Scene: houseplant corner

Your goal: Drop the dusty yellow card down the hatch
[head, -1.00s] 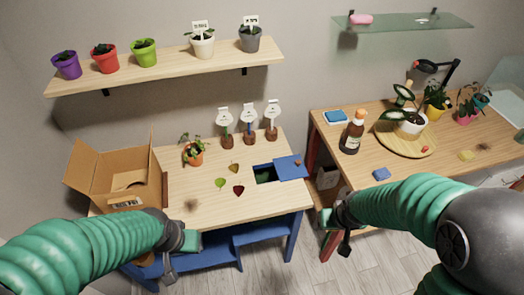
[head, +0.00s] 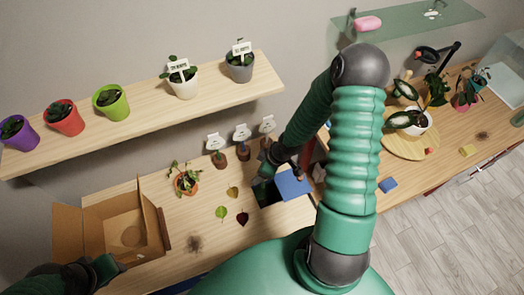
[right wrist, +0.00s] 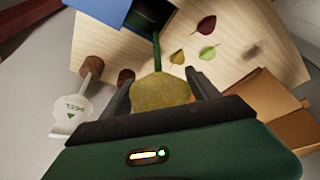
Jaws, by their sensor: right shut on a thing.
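The dusty yellow card (right wrist: 162,90) is a speckled yellow piece with a green stem. My right gripper (right wrist: 160,86) is shut on it, with a dark finger on each side. In the right wrist view the stem points towards the dark hatch (right wrist: 180,22), beside a blue panel (right wrist: 100,10). In the head view my right gripper (head: 274,160) is just behind the hatch (head: 266,193) in the wooden table, and the card cannot be made out there. My left gripper (head: 106,266) is at the lower left by the cardboard box; its jaws are unclear.
The blue panel (head: 294,185) lies right of the hatch. Labelled markers on brown bases (head: 218,159) stand behind it, close to my right gripper. Loose leaves (head: 221,213), a potted plant (head: 186,180) and the open cardboard box (head: 125,225) are to the left. A pot shelf (head: 140,115) hangs above.

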